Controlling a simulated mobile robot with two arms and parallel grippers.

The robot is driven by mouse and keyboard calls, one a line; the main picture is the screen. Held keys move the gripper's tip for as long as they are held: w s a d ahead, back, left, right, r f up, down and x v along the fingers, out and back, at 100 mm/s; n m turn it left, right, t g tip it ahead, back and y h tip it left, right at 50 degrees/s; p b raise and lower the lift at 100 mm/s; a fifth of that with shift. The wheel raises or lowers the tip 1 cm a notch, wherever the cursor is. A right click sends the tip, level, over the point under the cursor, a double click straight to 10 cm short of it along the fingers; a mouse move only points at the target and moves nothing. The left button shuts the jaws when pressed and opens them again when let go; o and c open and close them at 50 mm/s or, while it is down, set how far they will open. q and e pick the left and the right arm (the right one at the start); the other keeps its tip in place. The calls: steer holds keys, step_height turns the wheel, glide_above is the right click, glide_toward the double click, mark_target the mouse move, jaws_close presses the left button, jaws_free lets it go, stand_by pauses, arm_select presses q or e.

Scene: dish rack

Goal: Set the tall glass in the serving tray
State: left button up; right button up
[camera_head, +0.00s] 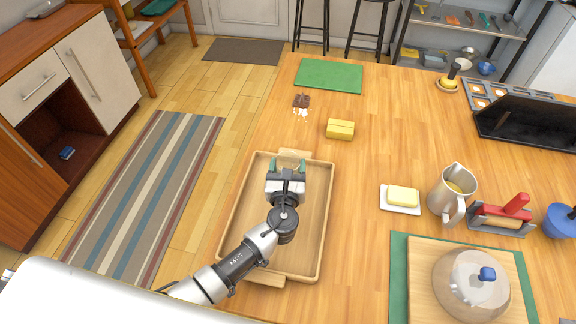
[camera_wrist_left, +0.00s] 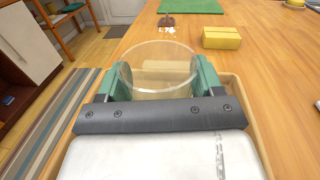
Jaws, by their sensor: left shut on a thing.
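The tall glass (camera_wrist_left: 159,68) is clear and shows in the left wrist view between the green fingers of my left gripper (camera_wrist_left: 160,80). The gripper is shut on it near its round rim. In the head view my left gripper (camera_head: 288,166) is over the far part of the wooden serving tray (camera_head: 322,225), and the glass is too faint to make out there. The tray has low walls and handles at its ends. I cannot tell whether the glass base touches the tray floor. My right gripper is in neither view.
To the right are a butter dish (camera_head: 400,199), a metal pitcher (camera_head: 452,190) and a domed board (camera_head: 471,284). The counter's left edge runs near the tray.

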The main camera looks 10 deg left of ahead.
arm_select(q)
steer(key=o, duration=1.1)
steer(key=shift+s, duration=0.1)
steer(key=s, duration=0.3)
steer(key=s+d, duration=0.1)
steer(key=s, duration=0.6)
steer(key=shift+s+d+b, duration=0.2)
steer(key=shift+s+b, duration=0.05)
steer(key=shift+b, duration=0.15)
jaws_close()
stand_by(0.7)
